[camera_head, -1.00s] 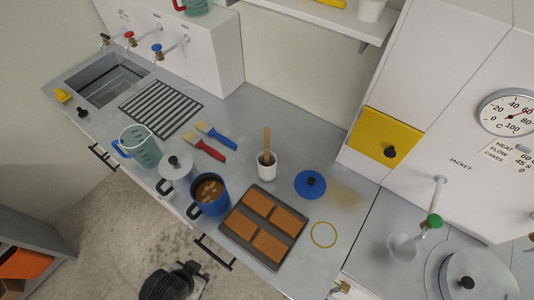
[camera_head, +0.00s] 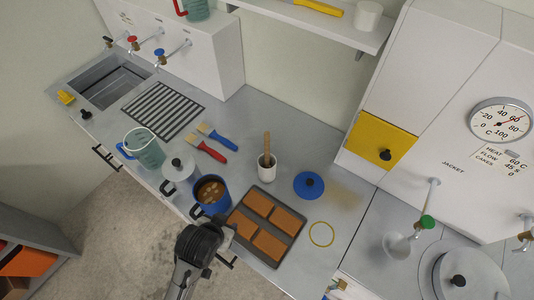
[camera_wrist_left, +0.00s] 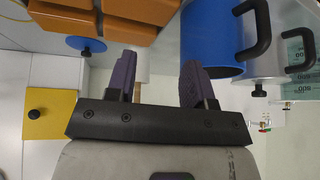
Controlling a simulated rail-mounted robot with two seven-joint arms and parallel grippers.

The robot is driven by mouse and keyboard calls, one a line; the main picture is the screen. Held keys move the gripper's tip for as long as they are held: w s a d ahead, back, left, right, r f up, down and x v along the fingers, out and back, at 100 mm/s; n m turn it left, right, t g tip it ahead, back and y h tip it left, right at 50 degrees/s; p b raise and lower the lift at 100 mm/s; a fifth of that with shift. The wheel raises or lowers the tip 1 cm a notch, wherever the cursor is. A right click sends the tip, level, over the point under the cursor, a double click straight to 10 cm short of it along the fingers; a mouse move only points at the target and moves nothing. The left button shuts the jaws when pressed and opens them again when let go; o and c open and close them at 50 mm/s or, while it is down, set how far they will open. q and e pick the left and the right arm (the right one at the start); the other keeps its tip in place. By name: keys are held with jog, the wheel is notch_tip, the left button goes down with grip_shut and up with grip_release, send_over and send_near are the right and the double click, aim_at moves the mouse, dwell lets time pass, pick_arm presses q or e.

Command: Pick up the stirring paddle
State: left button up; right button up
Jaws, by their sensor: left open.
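The stirring paddle (camera_head: 267,144) has a wooden handle that stands up out of a white cup (camera_head: 265,166) on the grey counter. Its lower end is hidden inside the cup. My left gripper (camera_head: 220,228) is low in the head view, at the counter's front edge near the blue pot and the tray, and apart from the paddle. In the left wrist view its two dark purple fingers (camera_wrist_left: 158,66) are spread with nothing between them. My right gripper is not in view.
A blue pot (camera_head: 212,205) with brown contents and a tray of orange-brown slabs (camera_head: 280,199) stand in front of the cup. A blue lid (camera_head: 308,185) lies to its right. Red and blue brushes (camera_head: 217,138) lie to its left. A grey lidded pot (camera_head: 178,177) is further left.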

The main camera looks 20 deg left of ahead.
pick_arm(q)
jog(key=w+n+t+y, duration=0.1)
jog(key=w+t+y, duration=0.2)
jog(key=w+t, duration=0.55)
jog(key=t+h, duration=0.3)
send_near(266, 150)
jog(key=w, duration=0.7)
jog(key=shift+w+d+f+p, duration=0.1)
jog(key=shift+w+f+p, duration=0.2)
jog(key=shift+p, duration=0.1)
jog(key=shift+w+r, duration=0.15)
jog(key=shift+w, duration=1.1)
jog(key=shift+w+r, duration=0.15)
jog(key=shift+w, duration=1.15)
grip_shut()
